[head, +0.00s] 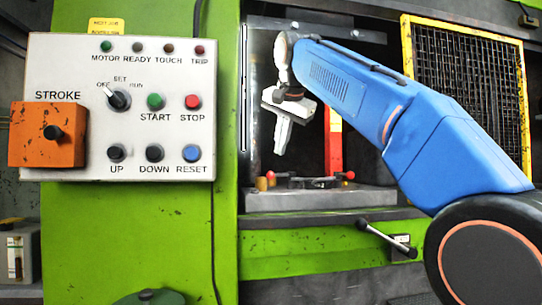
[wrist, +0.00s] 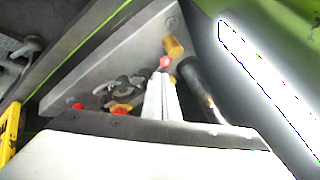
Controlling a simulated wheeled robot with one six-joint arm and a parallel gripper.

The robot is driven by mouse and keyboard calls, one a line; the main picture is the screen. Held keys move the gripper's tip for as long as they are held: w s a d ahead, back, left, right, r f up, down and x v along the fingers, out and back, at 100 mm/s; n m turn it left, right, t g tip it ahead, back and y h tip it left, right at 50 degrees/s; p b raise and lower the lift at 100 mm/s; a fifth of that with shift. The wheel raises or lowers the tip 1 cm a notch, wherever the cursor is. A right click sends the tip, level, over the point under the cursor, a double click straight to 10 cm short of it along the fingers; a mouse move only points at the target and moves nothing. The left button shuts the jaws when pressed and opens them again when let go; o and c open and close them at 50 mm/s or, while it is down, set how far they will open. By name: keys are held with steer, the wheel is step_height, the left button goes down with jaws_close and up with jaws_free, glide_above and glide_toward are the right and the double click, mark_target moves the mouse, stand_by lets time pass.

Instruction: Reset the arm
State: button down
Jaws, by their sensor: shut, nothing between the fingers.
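My blue arm reaches from the right into the press opening in the head view. My gripper (head: 279,150) hangs there, pointing down and slightly left, with its fingers together and nothing between them. It is above the die area on the press bed (head: 330,200), apart from it. In the wrist view my gripper (wrist: 163,78) shows as closed pale fingers over the bed (wrist: 70,95). Near the fingers in that picture are a red ball tip (wrist: 165,62) and a brass-coloured peg (wrist: 174,47).
A control panel (head: 70,75) with buttons and an orange STROKE box (head: 47,134) is at left on the green press frame (head: 120,240). A yellow mesh guard (head: 465,85) stands at right. A lever (head: 385,238) sticks out below the bed. A bright strip (wrist: 265,90) lies right in the wrist view.

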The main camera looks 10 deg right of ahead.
steer(key=shift+s+r, duration=0.2)
steer(key=shift+s, duration=0.05)
stand_by(0.4)
steer(key=s+d+f+n+g, duration=0.1)
steer(key=s+d+f+n, duration=0.2)
steer(key=s+f, duration=0.8)
steer(key=s+d+f+n+g, duration=0.1)
steer(key=s+d+f, duration=0.3)
steer(key=s+f, duration=0.7)
steer(key=s+d+f+n+g, duration=0.1)
steer(key=s+d+f+n, duration=0.2)
steer(key=s+f, duration=0.9)
step_height(320, 180, down, 21)
steer(key=shift+d+f+n, duration=0.1)
steer(key=shift+d+n, duration=0.15)
steer(key=shift+n, duration=0.55)
